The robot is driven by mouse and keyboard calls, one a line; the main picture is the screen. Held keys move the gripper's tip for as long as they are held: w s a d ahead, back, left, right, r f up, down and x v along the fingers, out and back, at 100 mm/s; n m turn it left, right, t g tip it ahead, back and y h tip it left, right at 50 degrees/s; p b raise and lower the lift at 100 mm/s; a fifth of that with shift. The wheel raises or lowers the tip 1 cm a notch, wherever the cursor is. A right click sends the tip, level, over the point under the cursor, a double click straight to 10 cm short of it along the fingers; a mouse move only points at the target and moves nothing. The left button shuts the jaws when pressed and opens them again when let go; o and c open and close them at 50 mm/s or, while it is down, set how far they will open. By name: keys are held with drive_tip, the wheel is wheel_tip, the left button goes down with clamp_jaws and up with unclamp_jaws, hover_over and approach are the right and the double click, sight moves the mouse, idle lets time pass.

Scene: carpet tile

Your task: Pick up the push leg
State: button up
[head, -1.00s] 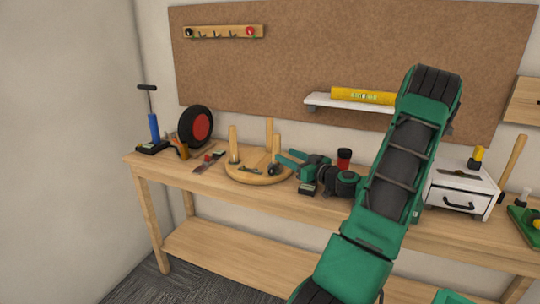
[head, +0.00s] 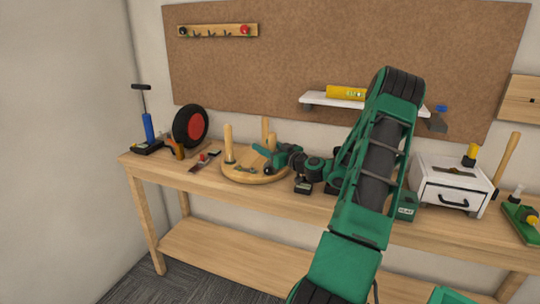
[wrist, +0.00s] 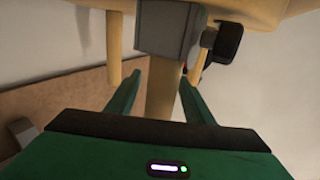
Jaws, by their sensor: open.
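A round wooden stool seat (head: 240,176) lies upside down on the bench, with wooden legs standing up from it. One leg (head: 228,145) is at its left and another leg (head: 265,128) at its back. My gripper (head: 262,153) is over the right part of the seat. In the wrist view my open gripper (wrist: 160,78) has a green finger on each side of a wooden leg (wrist: 163,95); I cannot tell which leg is the push leg. A grey block (wrist: 168,30) with a dark knob (wrist: 224,42) hides part of this leg. Contact with the fingers is unclear.
A black wheel with a red hub (head: 191,125) and a blue pump (head: 148,128) stand at the bench's left. A white drawer box (head: 450,187) stands at the right. A small shelf (head: 320,101) holds a yellow level (head: 345,92). My arm covers the bench middle.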

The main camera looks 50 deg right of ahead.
drive_tip(key=c, duration=1.1)
drive_tip(key=shift+c, duration=0.2)
